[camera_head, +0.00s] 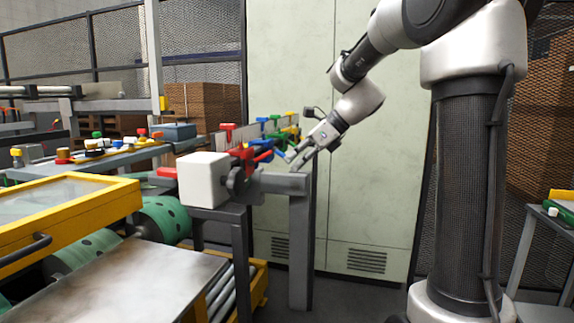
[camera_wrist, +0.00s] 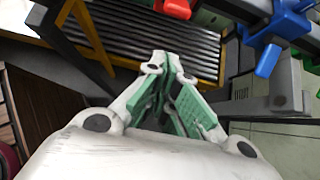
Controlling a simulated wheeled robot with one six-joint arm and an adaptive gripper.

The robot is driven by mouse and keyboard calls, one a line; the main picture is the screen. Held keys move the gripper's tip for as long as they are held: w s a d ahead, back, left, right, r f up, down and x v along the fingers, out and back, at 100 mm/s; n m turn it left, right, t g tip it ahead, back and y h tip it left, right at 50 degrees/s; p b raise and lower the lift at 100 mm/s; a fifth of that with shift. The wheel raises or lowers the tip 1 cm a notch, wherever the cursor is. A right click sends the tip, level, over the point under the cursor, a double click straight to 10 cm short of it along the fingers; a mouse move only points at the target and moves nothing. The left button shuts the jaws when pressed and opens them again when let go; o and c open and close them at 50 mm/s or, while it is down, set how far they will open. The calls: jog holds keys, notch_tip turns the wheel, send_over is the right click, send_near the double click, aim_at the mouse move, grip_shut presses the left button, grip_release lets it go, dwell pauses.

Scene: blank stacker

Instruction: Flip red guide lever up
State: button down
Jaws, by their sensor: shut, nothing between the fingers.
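A red guide lever (camera_head: 243,154) sits on the rail beside the white block in the head view. A red piece also shows at the top edge of the wrist view (camera_wrist: 174,7), cut off by the frame. A blue lever (camera_wrist: 268,60) hangs downward right of it in the wrist view; a blue piece (camera_head: 263,143) shows on the rail in the head view. My gripper (camera_head: 291,157) is just right of the rail, near the red and blue levers. In the wrist view my gripper (camera_wrist: 165,68) is shut and empty, its green-padded fingers together, apart from the levers.
A yellow-framed cover (camera_head: 105,212) and green roller (camera_head: 165,218) are at left. More coloured levers stand farther along the rail. A pale cabinet (camera_head: 380,200) is behind.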

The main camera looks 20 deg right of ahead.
jog(key=v, duration=0.6)
jog(key=shift+w+a+r, duration=0.1)
dwell(0.3)
jog(key=s+d+f+n+g+h, duration=0.1)
jog(key=s+d+f+n+h, duration=0.3)
jog(key=f+n, duration=0.45)
jog(key=s+f+n+h, duration=0.1)
jog(key=s+n, duration=0.7)
jog(key=s, duration=0.3)
jog(key=s+f+n+h, duration=0.2)
jog(key=s+n, duration=0.6)
jog(key=s, duration=0.4)
jog(key=shift+s+d+f+n, duration=0.2)
jog(key=shift+s+f+n, duration=0.05)
jog(key=shift+f+n, duration=0.1)
